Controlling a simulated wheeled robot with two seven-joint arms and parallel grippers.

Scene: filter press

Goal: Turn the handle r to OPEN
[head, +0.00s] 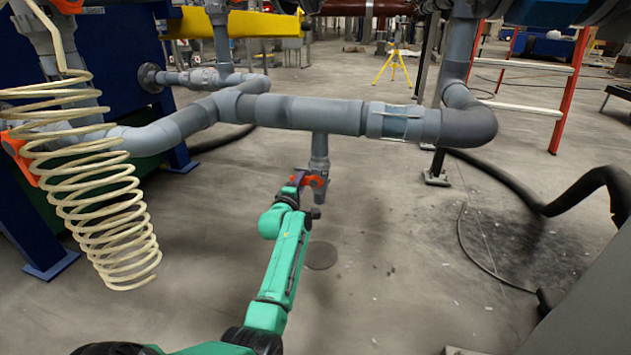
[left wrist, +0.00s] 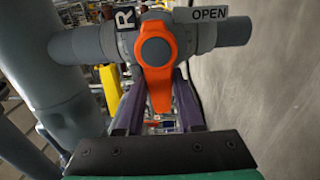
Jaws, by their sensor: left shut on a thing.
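The orange handle r (left wrist: 155,50) sits on a grey valve in a grey pipe, in the left wrist view. Its lever points down in that picture, across the pipe. My right gripper is out of view.
A thick grey pipe (head: 310,114) runs across above the valve. A cream coiled hose (head: 100,190) hangs at the left, near another orange handle (head: 20,157). A black hose (head: 540,200) lies at the right. The floor around my left arm is clear.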

